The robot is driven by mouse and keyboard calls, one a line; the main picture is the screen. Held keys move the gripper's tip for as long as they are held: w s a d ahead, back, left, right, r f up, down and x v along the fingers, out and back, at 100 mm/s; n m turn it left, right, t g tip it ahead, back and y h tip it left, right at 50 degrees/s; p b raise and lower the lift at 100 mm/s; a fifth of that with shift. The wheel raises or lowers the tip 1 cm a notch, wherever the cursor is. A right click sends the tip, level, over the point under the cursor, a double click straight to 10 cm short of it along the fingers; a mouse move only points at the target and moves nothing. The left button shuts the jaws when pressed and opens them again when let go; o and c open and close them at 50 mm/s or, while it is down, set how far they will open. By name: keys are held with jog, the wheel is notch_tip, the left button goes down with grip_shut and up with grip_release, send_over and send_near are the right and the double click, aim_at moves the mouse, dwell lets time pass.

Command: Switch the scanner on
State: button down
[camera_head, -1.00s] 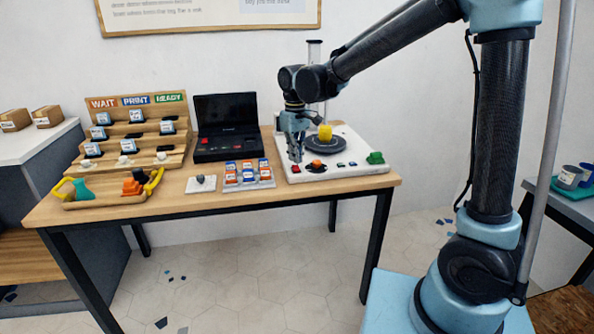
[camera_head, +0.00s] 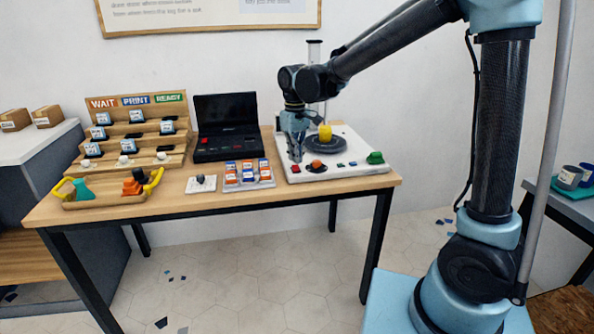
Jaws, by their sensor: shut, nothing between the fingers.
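The scanner appears to be the white base (camera_head: 350,172) at the right end of the wooden table. It carries a dark round turntable (camera_head: 325,145) with a yellow object (camera_head: 325,132) on it. Along its front edge are a red button (camera_head: 295,169), an orange knob (camera_head: 317,164), small blue and green buttons (camera_head: 346,164) and a larger green piece (camera_head: 375,158). My gripper (camera_head: 297,158) is shut and empty, pointing down over the front left of the base, just above and behind the red button. I cannot tell whether it touches anything.
A black open-lidded device (camera_head: 226,143) stands left of the base. A stepped wooden rack (camera_head: 140,160), a tray with small tools (camera_head: 108,200), a small white switch plate (camera_head: 201,184) and a block of cartridges (camera_head: 248,184) fill the table's left and front.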

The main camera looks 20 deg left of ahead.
aim_at(296, 166)
jog(key=shift+f, duration=1)
dwell(0.8)
jog(key=shift+r, duration=3.5)
jog(key=w+d+r+m, duration=0.1)
jog(key=d+m, duration=0.2)
jog(key=d, duration=1.2)
jog(key=w+d+m, duration=0.2)
jog(key=d, duration=1.2)
jog(key=s+d+f+m, duration=0.2)
jog(key=s+d+f, duration=0.2)
jog(key=d, duration=0.3)
jog(key=s+d+f+m+t, duration=0.1)
jog(key=s+d+f+m, duration=0.1)
jog(key=s+d+f, duration=0.2)
jog(key=s+d+f+m+t, duration=0.1)
jog(key=s+d+f+m, duration=0.2)
jog(key=s+d, duration=0.3)
jog(key=d+f, duration=0.1)
jog(key=d, duration=0.3)
jog(key=shift+d+f, duration=0.2)
